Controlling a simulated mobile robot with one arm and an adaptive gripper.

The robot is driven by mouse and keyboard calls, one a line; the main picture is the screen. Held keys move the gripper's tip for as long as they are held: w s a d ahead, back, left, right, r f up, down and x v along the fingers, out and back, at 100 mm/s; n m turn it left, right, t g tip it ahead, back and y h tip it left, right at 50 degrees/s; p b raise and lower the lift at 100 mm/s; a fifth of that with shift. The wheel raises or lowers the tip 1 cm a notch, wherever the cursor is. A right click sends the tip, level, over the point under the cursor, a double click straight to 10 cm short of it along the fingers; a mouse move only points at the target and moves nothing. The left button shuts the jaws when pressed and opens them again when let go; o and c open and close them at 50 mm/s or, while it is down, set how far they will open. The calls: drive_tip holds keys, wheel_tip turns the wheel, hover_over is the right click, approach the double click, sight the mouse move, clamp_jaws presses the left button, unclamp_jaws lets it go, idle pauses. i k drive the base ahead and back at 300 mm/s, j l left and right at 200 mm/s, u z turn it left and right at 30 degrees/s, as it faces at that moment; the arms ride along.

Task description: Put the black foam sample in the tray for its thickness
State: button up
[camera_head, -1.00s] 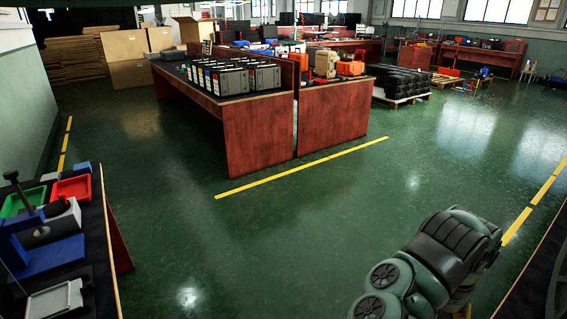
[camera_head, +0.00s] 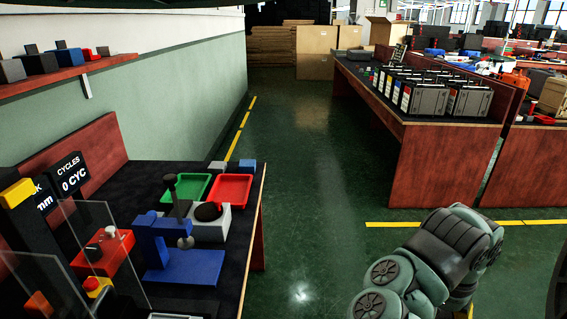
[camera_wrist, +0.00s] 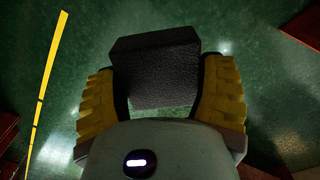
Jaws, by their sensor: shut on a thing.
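The black foam sample (camera_wrist: 155,75) is a dark block held between the two yellow-padded fingers of my gripper (camera_wrist: 158,92) in the wrist view. Green floor lies behind it. My gripper is out of the head view; only part of my arm shows there at the lower right. A green tray (camera_head: 188,187) and a red tray (camera_head: 231,188) stand side by side at the back of the workbench (camera_head: 254,215) at left. A blue test stand (camera_head: 185,262) with a grey post and disc stands in front of them. Whether the trays are empty is hard to tell.
Clear panels and a yellow-and-red button (camera_head: 97,287) stand near the front left. A shelf (camera_head: 70,75) holds small blocks. The floor right of the bench is clear up to a red table (camera_head: 430,165).

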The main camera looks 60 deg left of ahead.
sight(188, 193)
drive_tip(key=i+j+u, duration=0.25)
drive_tip(key=u, duration=0.2)
drive_tip(key=i+j+u, duration=0.3)
drive_tip(key=u, duration=0.15)
drive_tip(key=i+u, duration=0.75)
drive_tip(key=u, duration=0.2)
drive_tip(key=i+l+u, duration=0.1)
drive_tip(key=i+u, duration=0.2)
drive_tip(key=u, duration=0.15)
drive_tip(key=i+l+u, duration=0.25)
drive_tip(key=u, duration=0.2)
drive_tip(key=i+l+u, duration=0.3)
drive_tip(key=u, duration=0.15)
drive_tip(key=i+l+u, duration=0.15)
drive_tip(key=l+u, duration=0.35)
